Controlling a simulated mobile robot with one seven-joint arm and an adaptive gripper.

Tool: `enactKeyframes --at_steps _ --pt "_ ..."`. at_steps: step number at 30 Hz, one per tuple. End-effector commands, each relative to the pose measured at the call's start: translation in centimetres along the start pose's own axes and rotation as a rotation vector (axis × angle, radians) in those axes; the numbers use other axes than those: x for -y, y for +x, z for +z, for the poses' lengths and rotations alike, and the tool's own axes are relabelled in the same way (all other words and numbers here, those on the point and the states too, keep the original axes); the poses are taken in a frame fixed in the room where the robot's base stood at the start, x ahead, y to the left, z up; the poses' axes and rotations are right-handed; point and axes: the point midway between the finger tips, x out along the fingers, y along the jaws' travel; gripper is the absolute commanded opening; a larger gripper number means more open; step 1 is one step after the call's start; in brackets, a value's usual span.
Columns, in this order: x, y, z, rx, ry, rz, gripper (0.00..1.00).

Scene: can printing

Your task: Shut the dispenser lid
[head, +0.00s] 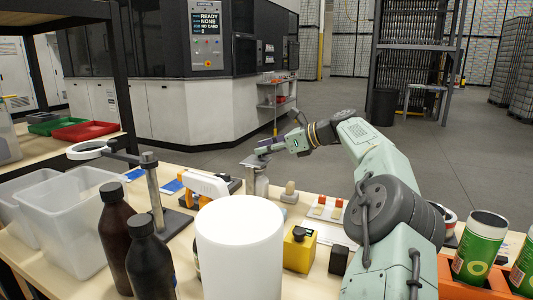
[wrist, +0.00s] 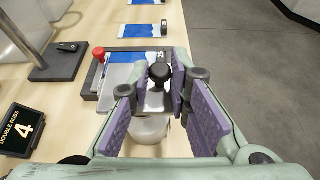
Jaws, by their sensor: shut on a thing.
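The dispenser (head: 261,186) is a small pale, rounded container standing on the workbench beyond the tall white cylinder. Its lid is a shiny metal flap (head: 254,161) that looks raised and tilted in the head view. In the wrist view the metal lid (wrist: 155,101) carries a round black knob (wrist: 160,71), and the pale dispenser body (wrist: 148,129) shows below it. My gripper (head: 264,150) is at the lid from above. In the wrist view its purple-padded fingers (wrist: 157,82) are shut on the lid's knob. The dispenser's opening is hidden.
A tall white cylinder (head: 240,245) and dark bottles (head: 118,228) stand in front. A black stand (head: 155,190) is to the left. A yellow box (head: 299,250) and green cans (head: 481,247) are to the right. A red-knobbed device (wrist: 98,53) lies close beside the lid.

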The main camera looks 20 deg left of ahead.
Motion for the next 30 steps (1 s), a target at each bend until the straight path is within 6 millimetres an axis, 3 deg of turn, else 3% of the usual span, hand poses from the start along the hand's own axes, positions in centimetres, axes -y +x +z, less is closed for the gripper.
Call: enactKeyframes --at_steps 11,12,20,30 --pt "-0.19 0.20 -0.53 -0.007 0.010 0.009 0.00" --pt "-0.19 0.20 -0.54 -0.007 0.010 0.009 0.19" --pt "-0.09 0.18 -0.57 -0.007 0.009 0.006 0.37" --pt "0.00 -0.02 -0.54 -0.007 0.008 0.002 0.37"
